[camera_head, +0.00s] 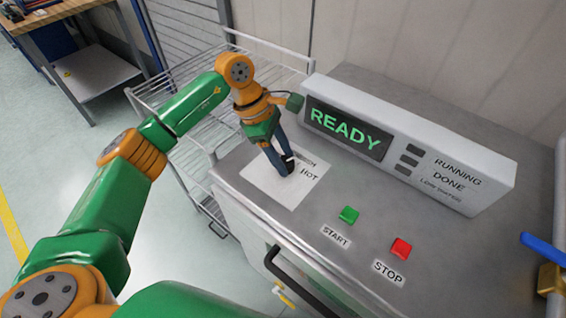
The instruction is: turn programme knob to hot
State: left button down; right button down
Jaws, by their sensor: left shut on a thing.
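My left gripper (285,166) points down over the white label plate (265,187) on top of the grey machine. Its fingers are shut on the dark programme knob (290,160), which is mostly hidden by them. The word HOT (309,172) is readable on the plate to the right of the fingers, with another word above it partly covered. Which way the knob points cannot be told. The display (346,128) behind reads READY in green. My right gripper is not in view.
A green START button (348,215) and a red STOP button (401,248) sit on the machine top to the right of the plate. A black handle (290,280) is on the front. A wire rack (180,92) stands left; a blue lever (545,248) is at right.

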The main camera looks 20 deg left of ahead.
pick_arm(q)
jog(key=shift+w+f+m+g+b, duration=0.1)
jog(key=shift+m+g+b, duration=0.25)
jog(key=shift+m, duration=0.65)
jog(key=m+g, duration=0.1)
jog(key=m, duration=0.1)
jog(key=shift+m, duration=0.3)
jog(key=shift+w+m+g+y, duration=0.1)
jog(key=shift+m+g+y, duration=0.35)
jog(key=shift+m, duration=0.75)
jog(key=shift+m+g+y+p, duration=0.25)
jog(key=shift+m+g+p, duration=0.2)
jog(key=shift+m, duration=0.55)
jog(key=shift+d, duration=0.1)
jog(key=shift+c, duration=1.5)
grip_release()
